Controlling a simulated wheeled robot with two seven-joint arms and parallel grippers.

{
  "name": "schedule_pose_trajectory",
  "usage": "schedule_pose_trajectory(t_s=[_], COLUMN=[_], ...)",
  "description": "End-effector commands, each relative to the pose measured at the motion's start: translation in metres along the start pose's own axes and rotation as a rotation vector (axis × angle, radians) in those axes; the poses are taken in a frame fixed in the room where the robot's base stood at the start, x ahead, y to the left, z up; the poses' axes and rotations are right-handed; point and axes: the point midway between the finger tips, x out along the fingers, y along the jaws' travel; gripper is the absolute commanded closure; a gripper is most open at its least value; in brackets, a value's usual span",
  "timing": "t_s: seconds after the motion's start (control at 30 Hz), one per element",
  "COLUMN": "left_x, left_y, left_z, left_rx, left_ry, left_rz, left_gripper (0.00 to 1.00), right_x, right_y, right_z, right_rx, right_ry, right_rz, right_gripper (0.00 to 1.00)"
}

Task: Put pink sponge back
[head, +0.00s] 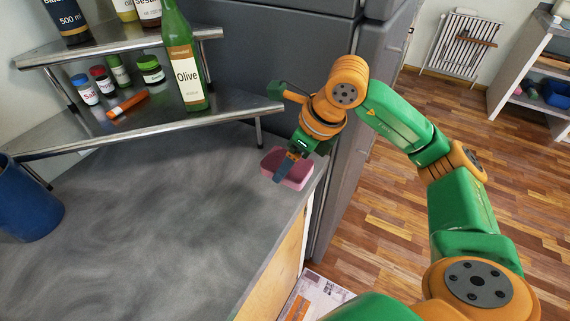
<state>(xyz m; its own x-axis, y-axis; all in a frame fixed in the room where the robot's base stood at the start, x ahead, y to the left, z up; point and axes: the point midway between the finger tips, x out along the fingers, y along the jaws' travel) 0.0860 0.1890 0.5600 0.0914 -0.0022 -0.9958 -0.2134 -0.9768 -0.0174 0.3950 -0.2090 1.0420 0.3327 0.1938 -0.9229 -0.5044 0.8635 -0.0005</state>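A pink item (297,184) rests at the right edge of the grey counter, near its far corner. It looks like a small tray or holder with raised sides. I cannot make out a separate sponge in it. My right gripper (284,172) points down over the pink item, and its dark finger overlaps the item in the picture. I cannot tell whether the fingers are apart or closed, or whether they touch anything. My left gripper is not in view.
A two-tier metal shelf (150,124) at the back left holds several jars, a tall green olive bottle (186,70) and other bottles. A blue cup (28,205) stands at the left. The middle of the counter (150,230) is clear. A grey fridge (285,60) stands behind.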

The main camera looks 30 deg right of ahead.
Motion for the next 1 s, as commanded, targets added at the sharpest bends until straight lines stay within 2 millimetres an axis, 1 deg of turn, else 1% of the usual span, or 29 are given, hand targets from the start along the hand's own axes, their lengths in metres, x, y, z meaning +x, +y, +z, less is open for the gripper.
schedule_pose_trajectory(t_s=[0.03, 0.07, 0.2, 0.3, 0.47, 0.5, 0.6, 0.7, 0.87, 1.0], left_x=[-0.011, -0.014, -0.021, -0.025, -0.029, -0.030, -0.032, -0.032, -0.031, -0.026], left_y=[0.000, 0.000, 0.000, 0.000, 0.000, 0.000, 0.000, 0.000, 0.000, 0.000], left_z=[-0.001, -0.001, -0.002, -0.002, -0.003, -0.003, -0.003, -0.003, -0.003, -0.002], left_rx=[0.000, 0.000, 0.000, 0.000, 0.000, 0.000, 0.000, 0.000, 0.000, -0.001], left_ry=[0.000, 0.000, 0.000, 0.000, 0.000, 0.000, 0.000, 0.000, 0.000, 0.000], left_rz=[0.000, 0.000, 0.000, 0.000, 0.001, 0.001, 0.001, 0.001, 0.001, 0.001], left_gripper=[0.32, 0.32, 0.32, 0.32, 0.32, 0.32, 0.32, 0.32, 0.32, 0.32], right_x=[0.003, 0.008, 0.043, 0.063, 0.082, 0.091, 0.107, 0.112, 0.111, 0.116], right_y=[-0.008, -0.014, -0.033, -0.043, -0.052, -0.053, -0.052, -0.053, -0.053, -0.053], right_z=[0.008, 0.011, 0.014, 0.016, 0.018, 0.014, 0.008, 0.006, 0.006, 0.004], right_rx=[0.005, 0.005, 0.003, 0.001, 0.000, 0.000, -0.001, -0.003, -0.002, -0.002], right_ry=[0.003, 0.004, 0.006, 0.004, 0.003, 0.005, 0.003, -0.001, -0.002, -0.001], right_rz=[0.006, 0.005, 0.005, 0.003, 0.004, 0.004, 0.004, 0.002, 0.002, 0.002], right_gripper=[0.73, 0.73, 0.73, 0.73, 0.73, 0.73, 0.73, 0.73, 0.73, 0.73])
